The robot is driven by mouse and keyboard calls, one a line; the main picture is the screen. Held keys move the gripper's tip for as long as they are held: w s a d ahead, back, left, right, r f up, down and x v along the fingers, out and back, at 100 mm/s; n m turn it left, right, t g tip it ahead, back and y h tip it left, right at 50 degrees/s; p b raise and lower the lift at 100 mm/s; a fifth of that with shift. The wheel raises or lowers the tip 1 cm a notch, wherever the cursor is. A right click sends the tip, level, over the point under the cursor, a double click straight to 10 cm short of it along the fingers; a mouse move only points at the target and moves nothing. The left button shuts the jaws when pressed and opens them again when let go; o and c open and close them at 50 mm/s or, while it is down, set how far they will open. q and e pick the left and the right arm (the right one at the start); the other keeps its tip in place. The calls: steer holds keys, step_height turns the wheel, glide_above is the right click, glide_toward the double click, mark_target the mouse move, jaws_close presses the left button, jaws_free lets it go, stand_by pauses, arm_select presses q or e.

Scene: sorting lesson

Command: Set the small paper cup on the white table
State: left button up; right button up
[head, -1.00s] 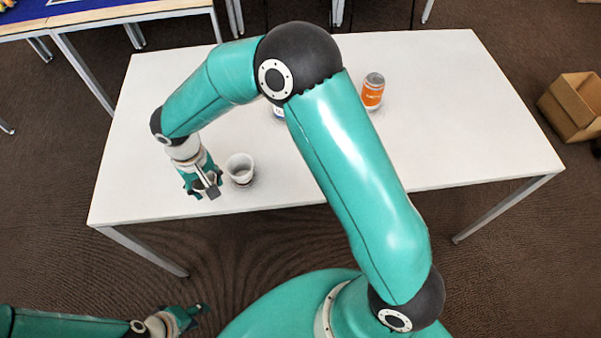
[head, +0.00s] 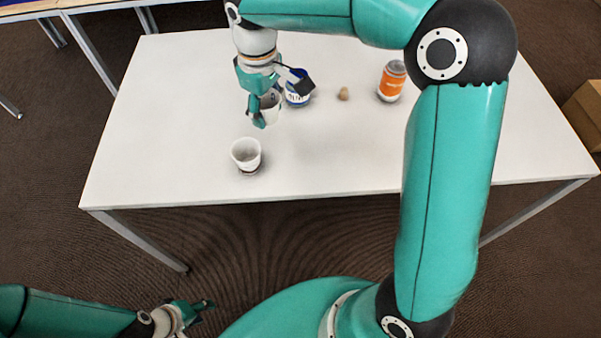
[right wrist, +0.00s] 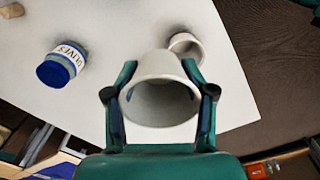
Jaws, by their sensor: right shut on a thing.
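My right gripper (head: 282,103) is shut on a white cup (head: 269,107), held above the far left part of the white table (head: 330,150). In the right wrist view the held cup (right wrist: 160,100) sits between the two fingers (right wrist: 160,100), its open mouth showing. Whether its base touches the table I cannot tell. A second white cup (head: 246,156) stands upright on the table near its front left edge; it also shows in the right wrist view (right wrist: 186,45). Which one is the small paper cup is unclear. My left gripper (head: 203,312) hangs low, in front of the table, apart from everything.
A cardboard box (head: 583,112) is on the floor at right. The front middle of the table is clear.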

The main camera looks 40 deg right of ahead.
step_height(320, 180, up, 3)
steer(key=n+b, duration=0.2)
glide_above(303, 162)
arm_select(q)
step_height(303, 162, down, 7)
steer(key=b, duration=0.4)
steer(key=shift+f, duration=0.15)
arm_select(e)
step_height(303, 162, down, 19)
steer(key=shift+f, duration=0.1)
steer(key=shift+f, duration=0.15)
steer(key=o, duration=0.7)
arm_select(q)
steer(key=shift+f, duration=0.15)
